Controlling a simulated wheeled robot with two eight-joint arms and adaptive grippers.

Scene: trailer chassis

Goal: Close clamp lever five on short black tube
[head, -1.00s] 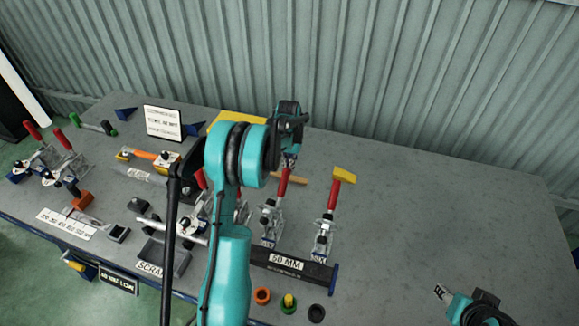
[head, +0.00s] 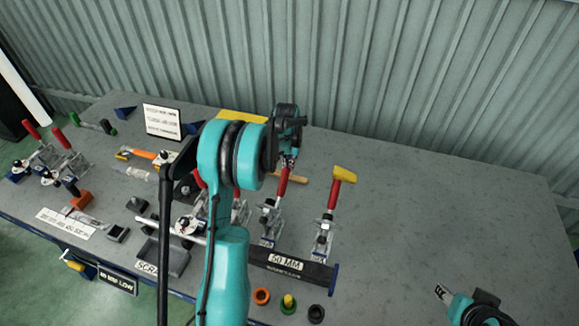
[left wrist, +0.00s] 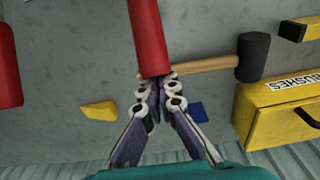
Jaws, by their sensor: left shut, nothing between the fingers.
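The black tube (head: 293,269) labelled 50 MM lies along the front of the bench. Two clamps stand behind it with red levers raised: one lever (head: 281,188) in the middle and one (head: 334,195) to its right. I cannot read which is number five. My left gripper (head: 289,160) is shut and empty at the top of the middle lever. In the left wrist view its closed fingertips (left wrist: 160,84) are at the end of a red lever (left wrist: 148,35); touching or not is unclear. My right gripper (head: 442,292) is at lower right; its jaw state is unclear.
Another red lever (left wrist: 9,60) is at the wrist view's left edge. Small rings (head: 261,296) sit in front of the tube. The bench's right side is clear.

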